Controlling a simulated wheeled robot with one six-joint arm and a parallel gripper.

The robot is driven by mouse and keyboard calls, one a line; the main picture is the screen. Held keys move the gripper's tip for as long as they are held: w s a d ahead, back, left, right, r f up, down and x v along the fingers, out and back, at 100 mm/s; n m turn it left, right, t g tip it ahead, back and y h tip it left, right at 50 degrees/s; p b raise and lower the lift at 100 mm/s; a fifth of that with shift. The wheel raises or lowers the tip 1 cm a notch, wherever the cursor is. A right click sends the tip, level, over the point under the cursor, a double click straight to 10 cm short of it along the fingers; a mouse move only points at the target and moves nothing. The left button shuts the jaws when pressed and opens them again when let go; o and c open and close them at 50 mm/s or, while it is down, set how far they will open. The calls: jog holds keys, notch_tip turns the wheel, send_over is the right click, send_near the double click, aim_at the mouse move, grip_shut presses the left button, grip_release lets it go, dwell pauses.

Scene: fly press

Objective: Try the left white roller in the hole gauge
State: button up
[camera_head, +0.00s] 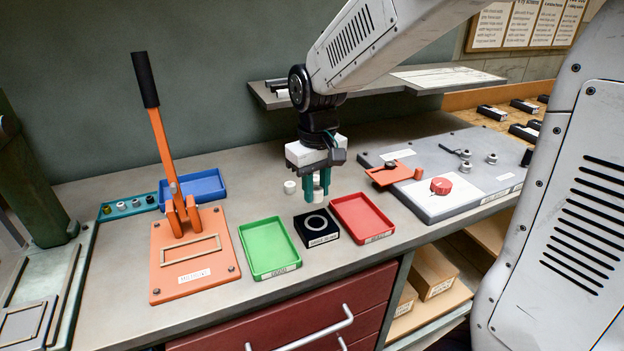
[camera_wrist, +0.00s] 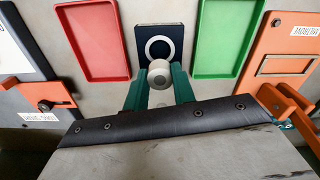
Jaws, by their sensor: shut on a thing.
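My gripper (camera_head: 317,193) points down behind the hole gauge, its green fingers shut on a white roller (camera_head: 317,183). The held roller also shows in the wrist view (camera_wrist: 160,73), upright between the fingertips with a grey centre on its end. I cannot tell whether it is clear of the bench. The hole gauge (camera_head: 332,237) is a black block with a white ring on top; it also shows in the wrist view (camera_wrist: 172,34), just beyond the roller. A second white roller (camera_head: 290,187) stands on the bench to the left of my gripper.
A green tray (camera_head: 269,247) lies left of the gauge and a red tray (camera_head: 362,216) right of it. An orange lever press (camera_head: 170,270) and a blue tray (camera_head: 205,187) are further left. A grey fixture plate (camera_head: 440,205) lies right. A shelf (camera_head: 375,91) hangs behind.

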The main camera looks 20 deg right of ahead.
jog(key=shift+f, duration=2.95)
jog(key=shift+f, duration=0.3)
dwell(0.3)
jog(key=o, duration=1)
jog(key=shift+o, duration=0.2)
notch_tip(320, 180, up, 8)
jog(key=shift+f, duration=0.1)
